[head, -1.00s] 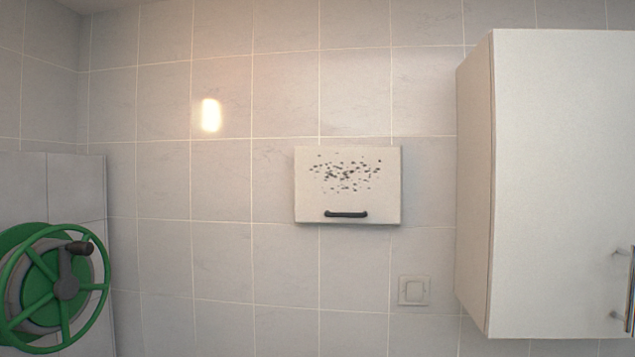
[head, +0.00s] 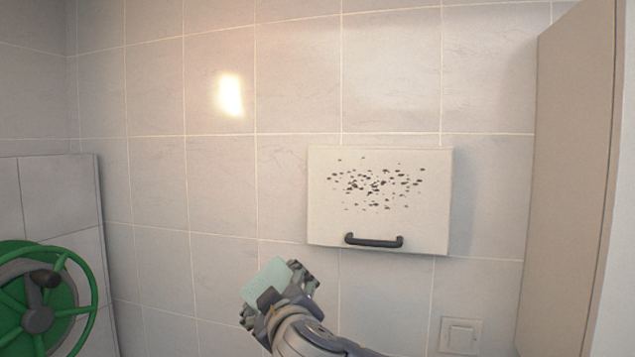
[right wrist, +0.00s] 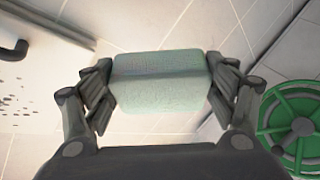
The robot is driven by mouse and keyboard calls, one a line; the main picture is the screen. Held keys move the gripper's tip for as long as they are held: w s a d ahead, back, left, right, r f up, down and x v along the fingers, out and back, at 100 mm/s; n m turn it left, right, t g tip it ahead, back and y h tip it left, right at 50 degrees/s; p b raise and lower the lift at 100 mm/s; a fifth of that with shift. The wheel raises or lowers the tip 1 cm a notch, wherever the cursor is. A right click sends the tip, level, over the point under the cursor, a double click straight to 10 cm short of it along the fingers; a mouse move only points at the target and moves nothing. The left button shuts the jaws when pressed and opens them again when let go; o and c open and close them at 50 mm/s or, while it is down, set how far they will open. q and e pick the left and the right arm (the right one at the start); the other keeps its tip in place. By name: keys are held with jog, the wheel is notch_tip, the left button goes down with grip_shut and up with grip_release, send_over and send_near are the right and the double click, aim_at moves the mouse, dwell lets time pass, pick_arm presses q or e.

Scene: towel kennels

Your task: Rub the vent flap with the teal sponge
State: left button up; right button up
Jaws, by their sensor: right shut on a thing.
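The vent flap (head: 328,220) is a cream panel on the tiled wall with a black handle (head: 374,241) along its lower edge. Dark specks (head: 378,183) cover its upper middle. My right gripper (head: 280,291) is below and to the left of the flap, apart from it. It is shut on the teal sponge (head: 266,281). In the right wrist view the sponge (right wrist: 160,85) sits between both fingers, and part of the flap with specks and handle shows at the left edge. My left gripper is not in view.
A light switch (head: 460,335) is below the flap. A green hose reel (head: 45,300) is at the far left. The wall between reel and flap is bare.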

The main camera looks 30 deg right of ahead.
aim_at(328, 188)
jog(key=d+r+h, duration=0.1)
jog(key=r, duration=0.2)
jog(key=d+r+t+h+p, duration=0.1)
jog(key=r, duration=0.2)
jog(key=d+r+t+h, duration=0.1)
jog(key=r, duration=0.2)
jog(key=shift+s+d+r+p, duration=0.15)
jog(key=shift+s+d+p, duration=0.05)
jog(key=shift+s+p, duration=0.2)
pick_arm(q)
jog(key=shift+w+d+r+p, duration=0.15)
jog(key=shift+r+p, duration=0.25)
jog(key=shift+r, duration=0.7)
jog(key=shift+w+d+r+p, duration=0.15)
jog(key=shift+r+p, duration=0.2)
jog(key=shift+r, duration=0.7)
pick_arm(e)
jog(key=shift+w+d+r+m+h, duration=0.3)
jog(key=shift+d+r+h, duration=0.25)
jog(key=shift+d+r, duration=0.7)
jog(key=shift+w+d+r+m+h, duration=0.3)
jog(key=shift+d+r+h, duration=0.3)
jog(key=shift+d+r, duration=0.6)
jog(key=shift+w+d+r+m+h, duration=0.2)
jog(key=shift+w+d+r+h, duration=0.25)
jog(key=shift+d+r, duration=0.8)
